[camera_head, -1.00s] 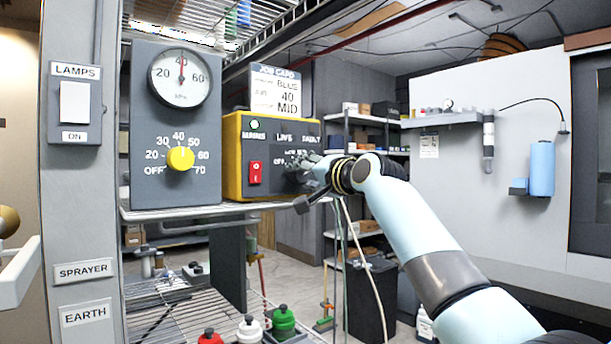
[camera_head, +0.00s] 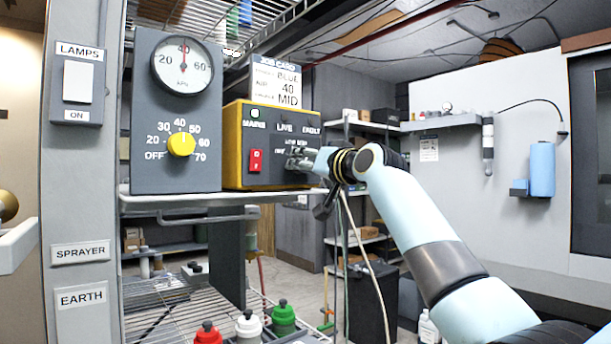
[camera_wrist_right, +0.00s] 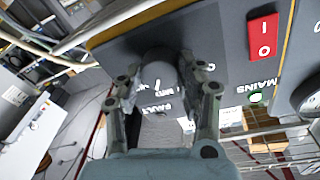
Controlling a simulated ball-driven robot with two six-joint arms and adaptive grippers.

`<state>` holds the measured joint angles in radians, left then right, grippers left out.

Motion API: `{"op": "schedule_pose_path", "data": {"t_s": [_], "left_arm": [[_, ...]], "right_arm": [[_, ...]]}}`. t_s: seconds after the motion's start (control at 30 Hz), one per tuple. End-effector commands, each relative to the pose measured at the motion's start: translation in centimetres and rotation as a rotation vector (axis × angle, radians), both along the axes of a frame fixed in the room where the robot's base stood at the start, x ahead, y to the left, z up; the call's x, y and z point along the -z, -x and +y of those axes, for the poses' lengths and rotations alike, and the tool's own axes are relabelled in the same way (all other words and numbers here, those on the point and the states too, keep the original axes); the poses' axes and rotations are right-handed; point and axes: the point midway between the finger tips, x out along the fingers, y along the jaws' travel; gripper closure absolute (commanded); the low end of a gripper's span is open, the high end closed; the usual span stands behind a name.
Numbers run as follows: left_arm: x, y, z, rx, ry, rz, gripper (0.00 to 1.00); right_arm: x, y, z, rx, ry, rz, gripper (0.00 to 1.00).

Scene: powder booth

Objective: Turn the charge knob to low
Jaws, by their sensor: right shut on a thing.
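The charge knob (camera_wrist_right: 158,72) is a dark grey round knob on the front of the yellow-edged control box (camera_head: 233,150). In the head view it is hidden behind my right gripper (camera_head: 297,158), at the right of the box front. In the right wrist view my right gripper (camera_wrist_right: 166,68) has one finger on each side of the knob and is shut on it. A short pale mark shows on the knob, but I cannot tell which setting it points to. The small setting labels are partly covered by the fingers. My left gripper is not in view.
A red rocker switch (camera_head: 256,160) sits left of the knob. A grey unit with a gauge (camera_head: 182,66) and a yellow knob (camera_head: 181,144) stands beside the box. A job card (camera_head: 276,82) reads blue, 40, MID. Bottles (camera_head: 283,318) stand on the rack below.

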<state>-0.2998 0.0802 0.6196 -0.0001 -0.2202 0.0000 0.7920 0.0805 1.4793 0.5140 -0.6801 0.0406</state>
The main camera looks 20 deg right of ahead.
Motion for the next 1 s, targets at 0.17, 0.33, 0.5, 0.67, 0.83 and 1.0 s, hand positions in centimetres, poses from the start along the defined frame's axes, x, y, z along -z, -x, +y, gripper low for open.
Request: {"op": "schedule_pose_path", "data": {"t_s": [0.17, 0.33, 0.5, 0.67, 0.83, 1.0], "left_arm": [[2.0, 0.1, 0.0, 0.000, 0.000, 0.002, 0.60], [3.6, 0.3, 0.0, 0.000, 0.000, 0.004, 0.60], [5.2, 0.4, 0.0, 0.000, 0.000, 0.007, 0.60], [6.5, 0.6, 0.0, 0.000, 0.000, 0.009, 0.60], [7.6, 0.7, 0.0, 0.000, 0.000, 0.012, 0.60], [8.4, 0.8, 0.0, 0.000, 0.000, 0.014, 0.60]], "right_arm": [[0.5, 0.0, -0.1, 0.000, 0.156, -0.055, 0.94], [0.6, 0.0, -0.1, 0.000, 0.307, -0.110, 0.94], [0.6, -0.1, -0.1, 0.000, 0.459, -0.164, 0.94], [0.6, 0.0, -0.1, -0.001, 0.593, -0.214, 0.94], [0.5, -0.1, -0.1, -0.002, 0.715, -0.257, 0.94], [0.4, -0.1, -0.1, -0.001, 0.810, -0.292, 0.94]]}}
